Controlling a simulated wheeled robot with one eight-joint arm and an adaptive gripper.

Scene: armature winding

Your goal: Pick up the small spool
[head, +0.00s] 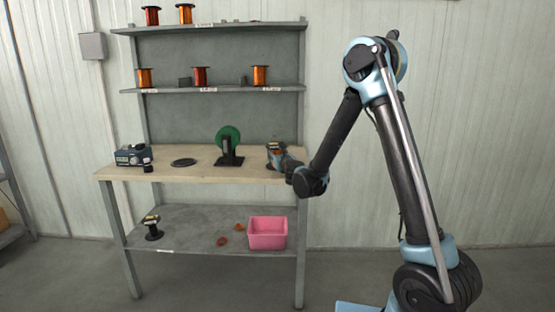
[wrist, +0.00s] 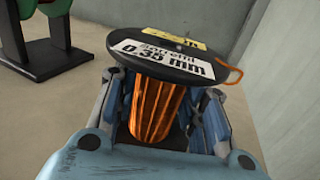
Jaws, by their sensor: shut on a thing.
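The small spool (wrist: 155,108) is upright in the wrist view, with copper-orange wire, a dark top flange and a label reading 0.35 mm. My gripper (wrist: 160,120) is shut on it, one finger on each side of the wire body. A loose orange wire end sticks out at the right of the flange. In the head view my gripper (head: 277,153) is at the right end of the workbench's wooden top, and the spool is small and partly hidden there. I cannot tell whether the spool touches the bench top.
A green reel on a black stand (head: 228,143) is left of my gripper. A black disc (head: 184,162) and a blue-grey device (head: 130,155) lie further left. Shelves (head: 220,89) with orange spools rise behind. A pink bin (head: 267,233) stands on the lower shelf.

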